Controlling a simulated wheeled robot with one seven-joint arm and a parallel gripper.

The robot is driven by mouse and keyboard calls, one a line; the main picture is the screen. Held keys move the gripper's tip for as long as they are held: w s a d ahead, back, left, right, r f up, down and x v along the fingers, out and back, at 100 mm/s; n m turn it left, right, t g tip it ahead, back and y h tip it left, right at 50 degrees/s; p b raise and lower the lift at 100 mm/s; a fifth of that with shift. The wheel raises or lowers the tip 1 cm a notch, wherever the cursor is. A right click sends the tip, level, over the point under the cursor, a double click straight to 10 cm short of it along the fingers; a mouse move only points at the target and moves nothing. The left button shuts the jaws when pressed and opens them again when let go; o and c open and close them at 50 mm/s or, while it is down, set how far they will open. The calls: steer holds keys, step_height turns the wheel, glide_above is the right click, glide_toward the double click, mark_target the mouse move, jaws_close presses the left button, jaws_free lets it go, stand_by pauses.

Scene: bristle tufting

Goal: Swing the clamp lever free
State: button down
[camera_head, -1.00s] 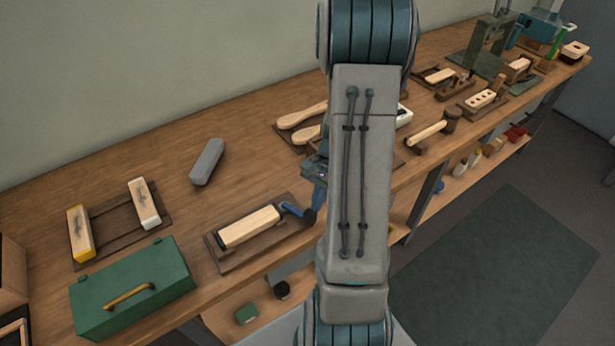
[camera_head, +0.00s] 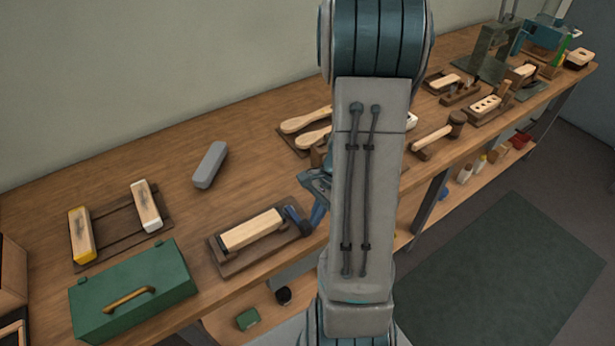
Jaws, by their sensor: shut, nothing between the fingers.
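A pale wooden block (camera_head: 250,230) lies on that base. My gripper (camera_head: 316,218) is shut and empty, just right of the lever, with its fingers pointing down. It overlaps the lever's right end in the picture, and I cannot tell whether they touch. The lever's dark knob is hidden. My arm covers the bench right of the gripper.
A green toolbox (camera_head: 170,290) with a brass handle stands at the front left. A grey block (camera_head: 210,165) lies behind the clamp. Two brush blocks (camera_head: 146,206) rest on a rack at left. Wooden spoon-shaped pieces (camera_head: 305,120) lie behind my gripper. Bare bench surrounds the grey block.

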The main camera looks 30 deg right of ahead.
steer(key=shift+d, duration=0.55)
steer(key=d, duration=0.3)
steer(key=shift+w+d, duration=0.1)
steer(key=shift+d, duration=0.1)
steer(key=v, duration=0.9)
steer(key=shift+r, duration=0.5)
steer(key=shift+a, duration=0.1)
steer(key=s+a+r+n+t+h, duration=0.1)
steer(key=a+r+n, duration=0.3)
steer(key=a+n, duration=0.4)
steer(key=s+a+r+n+t+h, duration=0.2)
steer(key=a+n, duration=0.6)
steer(key=a, duration=0.4)
steer(key=shift+s+r+t+h, duration=0.3)
steer(key=shift+s+r+h, duration=0.4)
steer(key=shift+s+r, duration=0.85)
steer(key=shift+w+a+r, duration=0.1)
steer(key=shift+w+r, duration=0.15)
